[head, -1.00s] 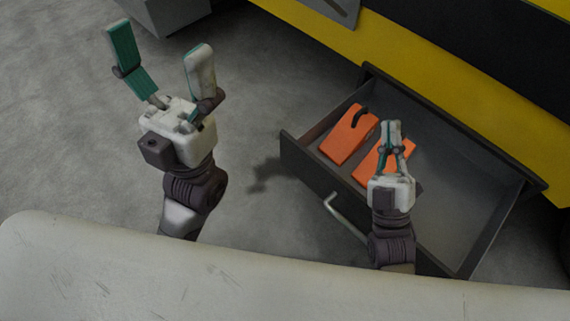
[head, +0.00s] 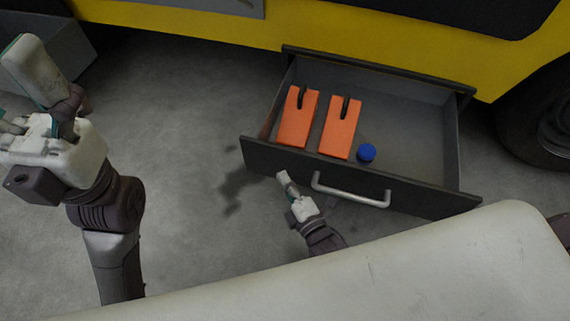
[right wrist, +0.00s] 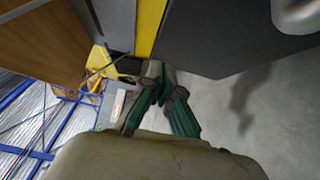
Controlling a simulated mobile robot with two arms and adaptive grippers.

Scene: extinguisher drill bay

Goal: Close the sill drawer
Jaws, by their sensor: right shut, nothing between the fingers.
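The sill drawer (head: 428,197) is dark grey and stands pulled out from the yellow vehicle side in the head view. Its silver bar handle (head: 350,194) is on the front panel. My right gripper (head: 283,177) is shut and empty, close to the drawer front, left of the handle; I cannot tell whether it touches. In the right wrist view its fingertips (right wrist: 164,84) are together, with the dark drawer front (right wrist: 225,40) and part of the handle (right wrist: 297,12) above right. My left gripper (head: 22,100) is open and empty at the left edge, partly cut off.
Two orange notched blocks (head: 298,120) (head: 340,130) and a blue ball (head: 366,153) lie inside the drawer. The yellow vehicle (head: 300,28) is behind, with a black wheel (head: 540,125) at right. The concrete floor (head: 185,120) left of the drawer is clear.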

